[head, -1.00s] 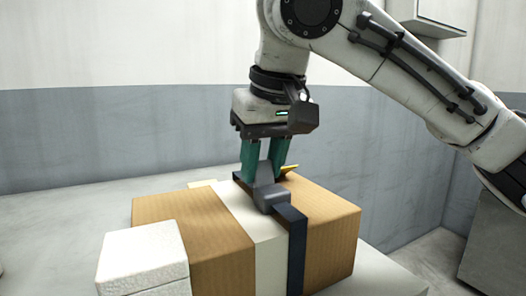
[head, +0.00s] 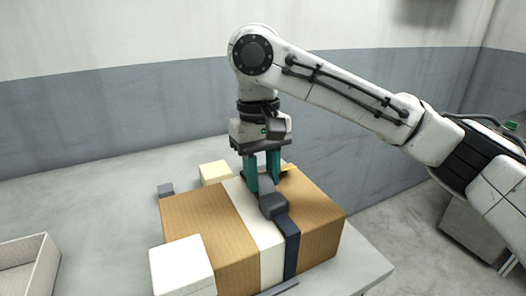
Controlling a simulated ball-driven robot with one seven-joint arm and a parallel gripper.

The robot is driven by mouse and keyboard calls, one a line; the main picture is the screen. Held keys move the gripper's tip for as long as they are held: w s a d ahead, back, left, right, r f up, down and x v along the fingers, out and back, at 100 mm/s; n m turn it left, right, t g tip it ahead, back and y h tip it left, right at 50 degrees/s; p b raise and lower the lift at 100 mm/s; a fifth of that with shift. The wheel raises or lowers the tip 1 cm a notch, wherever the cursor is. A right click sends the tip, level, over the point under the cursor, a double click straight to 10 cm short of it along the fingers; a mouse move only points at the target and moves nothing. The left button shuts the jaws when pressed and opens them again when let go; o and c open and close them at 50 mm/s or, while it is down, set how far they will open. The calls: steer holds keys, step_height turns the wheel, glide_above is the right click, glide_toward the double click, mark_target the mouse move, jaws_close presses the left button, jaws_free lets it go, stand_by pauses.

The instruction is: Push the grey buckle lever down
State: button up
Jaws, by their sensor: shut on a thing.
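The grey buckle (head: 273,205) sits on top of a brown cardboard box (head: 205,222), on a dark navy strap (head: 291,248) that runs over the box and down its front. My gripper (head: 263,188) points straight down over the box top, its two green fingers just behind the buckle's front block. The fingers are shut on the grey buckle lever, which is mostly hidden between and behind them. I cannot tell the lever's exact angle.
A white block (head: 182,266) stands at the box's front left. A cream block (head: 215,172) and a small grey block (head: 166,190) lie behind it. A pale open tray (head: 52,268) is at far left. A yellow piece (head: 289,168) shows beside the fingers.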

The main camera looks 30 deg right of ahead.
steer(key=shift+w+g+p, duration=0.1)
steer(key=shift+g+p, duration=0.2)
steer(key=shift+p, duration=0.35)
steer(key=o, duration=1.1)
steer(key=shift+c, duration=0.2)
step_height(320, 180, up, 10)
steer(key=w+p, duration=0.1)
steer(key=p, duration=0.1)
steer(key=shift+w+r, duration=0.25)
steer(key=shift+w, duration=0.1)
